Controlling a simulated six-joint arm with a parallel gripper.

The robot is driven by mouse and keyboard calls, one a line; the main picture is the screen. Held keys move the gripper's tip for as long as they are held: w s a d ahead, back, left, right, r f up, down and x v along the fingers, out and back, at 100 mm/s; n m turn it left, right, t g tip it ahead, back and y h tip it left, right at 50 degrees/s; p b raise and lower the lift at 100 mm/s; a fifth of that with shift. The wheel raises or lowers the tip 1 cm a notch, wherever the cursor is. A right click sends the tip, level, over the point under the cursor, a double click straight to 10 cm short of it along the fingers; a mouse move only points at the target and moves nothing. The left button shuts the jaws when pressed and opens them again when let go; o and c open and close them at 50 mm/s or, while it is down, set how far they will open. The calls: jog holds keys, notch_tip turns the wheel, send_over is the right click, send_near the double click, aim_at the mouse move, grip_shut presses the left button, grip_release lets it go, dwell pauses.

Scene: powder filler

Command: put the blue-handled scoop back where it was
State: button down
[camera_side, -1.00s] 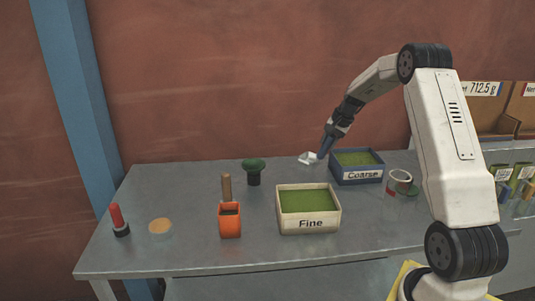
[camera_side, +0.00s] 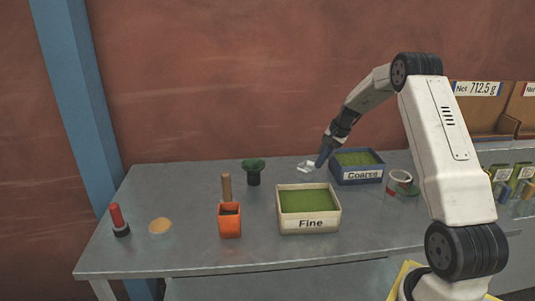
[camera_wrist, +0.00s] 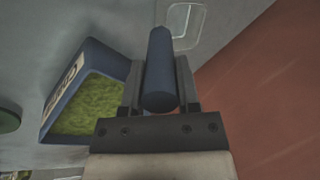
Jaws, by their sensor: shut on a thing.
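The scoop is in my gripper (camera_wrist: 160,85), which is shut on its blue handle (camera_wrist: 160,68). The clear, pale scoop bowl (camera_side: 306,166) points left in the side view, low at the back of the table; I cannot tell if it touches the surface. The bowl's outline also shows at the top of the wrist view (camera_wrist: 186,22). The blue Coarse bin (camera_side: 357,177), filled with green powder, stands just right of the scoop. In the wrist view the bin (camera_wrist: 88,50) is left of my fingers.
The cream Fine bin (camera_side: 308,222) stands in front. An orange cup (camera_side: 230,222) is at its left, and a green funnel-like piece (camera_side: 253,170) stands further back. A roll (camera_side: 399,183) lies right of the Coarse bin. The back wall is close behind. The back-left table is clear.

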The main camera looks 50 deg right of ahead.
jog(key=shift+f, duration=0.1)
jog(key=shift+c, duration=1.6)
grip_release()
jog(key=v, duration=1.2)
jog(key=shift+r, duration=0.2)
jog(key=shift+w, duration=0.1)
